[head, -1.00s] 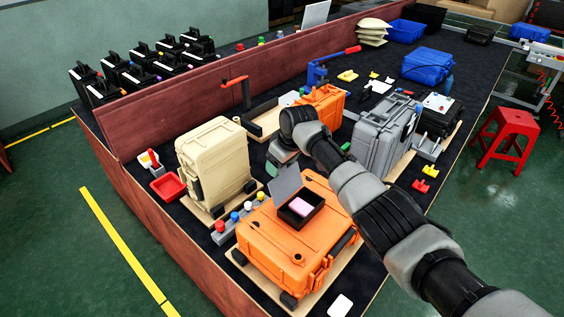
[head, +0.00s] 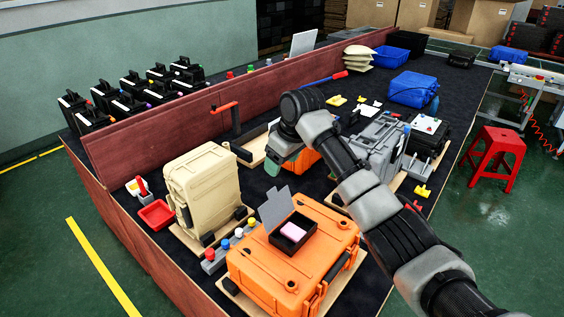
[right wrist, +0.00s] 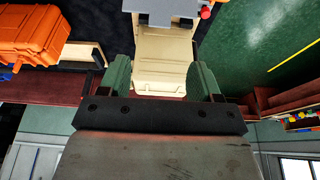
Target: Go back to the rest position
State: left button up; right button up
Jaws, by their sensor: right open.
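My right arm reaches in from the lower right of the head view. In the right wrist view the two green fingers of the right gripper (right wrist: 160,80) stand apart. Nothing is held between them; a beige case (right wrist: 160,58) shows beyond the gap. My left gripper is in neither view.
The beige case (head: 205,185) stands left, the grey case (head: 372,150) right. A red stool (head: 497,160) stands on the floor at right.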

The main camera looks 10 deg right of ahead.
jog(key=s+d+f+m, duration=0.1)
jog(key=s+f, duration=0.5)
jog(key=s+d+f+m, duration=0.1)
jog(key=s+f, duration=0.5)
jog(key=f, duration=0.1)
jog(key=s+d+f+m, duration=0.1)
jog(key=s+d+f, duration=0.1)
jog(key=s+f, duration=0.4)
jog(key=shift+s+d+f, duration=0.1)
jog(key=shift+s+f, duration=0.15)
jog(key=shift+f, duration=0.4)
jog(key=s+d+m+h, duration=0.1)
jog(key=s+d, duration=0.2)
jog(key=s, duration=0.5)
jog(key=s+d+m+t+h, duration=0.1)
jog(key=s+d+m, duration=0.1)
jog(key=s+d, duration=0.35)
jog(key=s+d+m, duration=0.1)
jog(key=s+d, duration=0.1)
jog(key=s, duration=0.8)
notch_tip(320, 180, down, 27)
jog(key=g, duration=0.1)
jog(key=s+d+f+g+b, duration=0.1)
jog(key=s+d+f, duration=0.1)
jog(key=s+f, duration=1.4)
jog(key=shift+s+d+f+g+h+b, duration=0.3)
jog(key=shift+s+d+f, duration=0.05)
jog(key=shift+s, duration=0.15)
